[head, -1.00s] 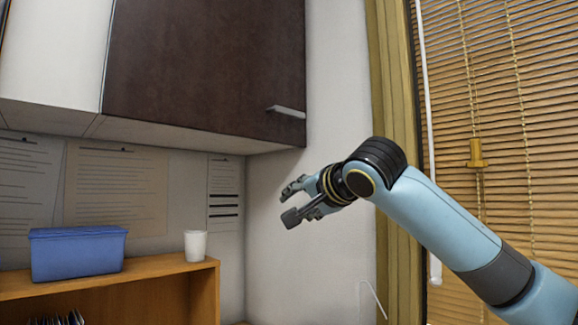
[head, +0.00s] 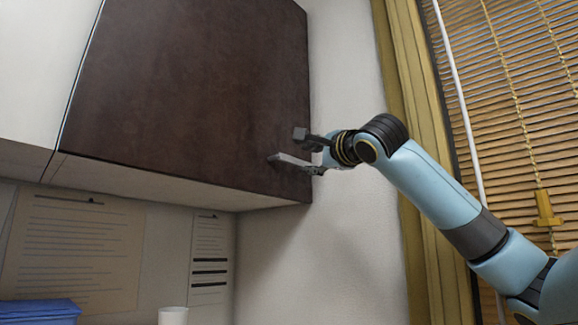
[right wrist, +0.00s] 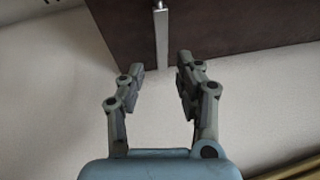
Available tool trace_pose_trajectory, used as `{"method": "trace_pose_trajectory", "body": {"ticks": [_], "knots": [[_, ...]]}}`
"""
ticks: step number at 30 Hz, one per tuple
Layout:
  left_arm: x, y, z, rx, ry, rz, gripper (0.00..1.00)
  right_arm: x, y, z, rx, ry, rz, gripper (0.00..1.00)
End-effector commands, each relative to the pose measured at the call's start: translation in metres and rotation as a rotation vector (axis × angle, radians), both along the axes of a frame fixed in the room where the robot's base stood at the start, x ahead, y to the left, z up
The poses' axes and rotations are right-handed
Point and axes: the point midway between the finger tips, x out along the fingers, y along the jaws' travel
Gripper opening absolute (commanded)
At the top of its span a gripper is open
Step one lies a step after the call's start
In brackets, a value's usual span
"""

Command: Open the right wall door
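The right wall door (head: 195,90) is a dark brown cabinet front, and it looks shut. Its pale bar handle (head: 284,159) is near the lower right corner. My right gripper (head: 308,151) is open beside the handle, at its right end. In the right wrist view the handle (right wrist: 161,38) points down from the dark door (right wrist: 225,25), and its near end lies between the two spread fingertips (right wrist: 161,66). I cannot tell whether a finger touches it. My left gripper is not in view.
A white cabinet front (head: 40,75) adjoins the door on the left. A white wall (head: 345,80) and the window blind (head: 520,100) are on the right. Below are pinned papers (head: 75,245), a blue box (head: 38,312) and a white cup (head: 173,316).

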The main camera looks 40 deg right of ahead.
Motion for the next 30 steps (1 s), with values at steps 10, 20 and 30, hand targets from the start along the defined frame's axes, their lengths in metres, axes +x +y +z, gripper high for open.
{"method": "trace_pose_trajectory", "body": {"ticks": [10, 20, 30], "knots": [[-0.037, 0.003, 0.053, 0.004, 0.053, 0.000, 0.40, 0.059, -0.019, 0.017, 0.007, 0.003, 0.000, 0.34], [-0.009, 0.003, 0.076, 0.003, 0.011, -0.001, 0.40, 0.094, -0.030, 0.018, 0.001, 0.003, -0.001, 0.34], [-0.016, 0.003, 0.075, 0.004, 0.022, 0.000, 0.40, 0.095, -0.031, 0.017, -0.001, 0.003, -0.001, 0.27]]}}
